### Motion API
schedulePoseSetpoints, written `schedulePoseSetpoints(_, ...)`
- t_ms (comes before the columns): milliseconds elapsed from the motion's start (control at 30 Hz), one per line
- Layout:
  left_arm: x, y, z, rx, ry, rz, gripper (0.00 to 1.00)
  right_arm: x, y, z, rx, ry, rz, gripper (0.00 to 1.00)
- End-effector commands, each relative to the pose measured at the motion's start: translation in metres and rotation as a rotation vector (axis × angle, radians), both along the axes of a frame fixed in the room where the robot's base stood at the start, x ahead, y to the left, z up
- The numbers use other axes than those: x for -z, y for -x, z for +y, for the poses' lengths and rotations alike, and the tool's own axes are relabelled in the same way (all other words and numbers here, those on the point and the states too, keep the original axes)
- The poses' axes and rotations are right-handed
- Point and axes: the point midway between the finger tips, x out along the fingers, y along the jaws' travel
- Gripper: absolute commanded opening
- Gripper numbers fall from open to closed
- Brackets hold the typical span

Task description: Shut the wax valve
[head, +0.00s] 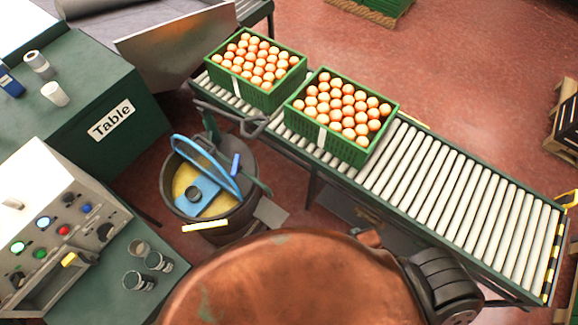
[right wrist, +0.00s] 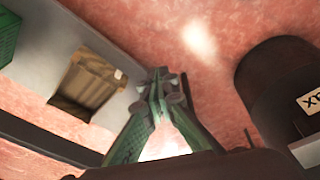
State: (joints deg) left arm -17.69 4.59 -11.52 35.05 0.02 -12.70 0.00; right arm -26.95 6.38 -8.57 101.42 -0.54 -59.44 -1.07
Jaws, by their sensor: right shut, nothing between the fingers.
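In the head view an open dark drum (head: 180,205) with yellowish contents stands left of the conveyor. A blue ring and a blue plate show at its top, and a pale label on its front. I cannot clearly make out a valve on it. In the right wrist view a dark brown drum (right wrist: 268,85) stands at the right, with a partly cut-off label that seems to read "WAX" upside down. My right gripper (right wrist: 160,75) has its green fingers together and empty, apart from this drum. My left gripper is not in view.
Two green crates (head: 357,150) of oranges stand on the roller conveyor (head: 460,205). A green table (head: 95,95) and a control panel (head: 60,225) with buttons are at the left. A wooden pallet or crate (right wrist: 90,80) shows in the wrist view. Red floor is open beyond the conveyor.

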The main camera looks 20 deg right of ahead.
Motion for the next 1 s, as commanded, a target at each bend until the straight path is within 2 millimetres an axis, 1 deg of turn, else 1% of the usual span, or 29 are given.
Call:
schedulePoseSetpoints(33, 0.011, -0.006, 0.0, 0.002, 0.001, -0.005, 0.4, -0.011, -0.005, -0.002, 0.002, 0.003, -0.008, 0.0)
schedulePoseSetpoints(133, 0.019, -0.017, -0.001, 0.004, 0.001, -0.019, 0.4, -0.037, -0.012, -0.004, 0.006, 0.009, -0.02, 0.0)
schedulePoseSetpoints(233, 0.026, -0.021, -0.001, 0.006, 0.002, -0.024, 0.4, -0.059, -0.016, -0.006, 0.009, 0.015, -0.03, 0.0)
schedulePoseSetpoints(333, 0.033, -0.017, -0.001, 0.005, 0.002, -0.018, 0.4, -0.079, -0.019, -0.008, 0.005, 0.023, -0.042, 0.0)
schedulePoseSetpoints(433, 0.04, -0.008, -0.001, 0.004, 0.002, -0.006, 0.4, -0.099, -0.024, -0.011, -0.008, 0.039, -0.064, 0.0)
schedulePoseSetpoints(533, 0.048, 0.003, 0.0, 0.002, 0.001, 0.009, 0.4, -0.121, -0.036, -0.017, -0.044, 0.074, -0.11, 0.0)
schedulePoseSetpoints(567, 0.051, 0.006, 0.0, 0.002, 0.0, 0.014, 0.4, -0.129, -0.043, -0.02, -0.066, 0.093, -0.135, 0.0)
schedulePoseSetpoints(600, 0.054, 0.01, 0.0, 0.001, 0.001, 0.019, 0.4, -0.141, -0.057, -0.026, -0.111, 0.133, -0.18, 0.0)
schedulePoseSetpoints(633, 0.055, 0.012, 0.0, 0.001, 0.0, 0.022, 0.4, -0.149, -0.067, -0.03, -0.147, 0.163, -0.212, 0.0)
schedulePoseSetpoints(800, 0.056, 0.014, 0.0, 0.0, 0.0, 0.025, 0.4, -0.181, -0.119, -0.045, -0.325, 0.321, -0.366, 0.0)
schedulePoseSetpoints(867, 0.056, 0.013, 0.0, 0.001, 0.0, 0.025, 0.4, -0.191, -0.136, -0.047, -0.388, 0.379, -0.414, 0.0)
schedulePoseSetpoints(1000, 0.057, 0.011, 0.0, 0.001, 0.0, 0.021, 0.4, -0.219, -0.178, -0.049, -0.551, 0.529, -0.532, 0.0)
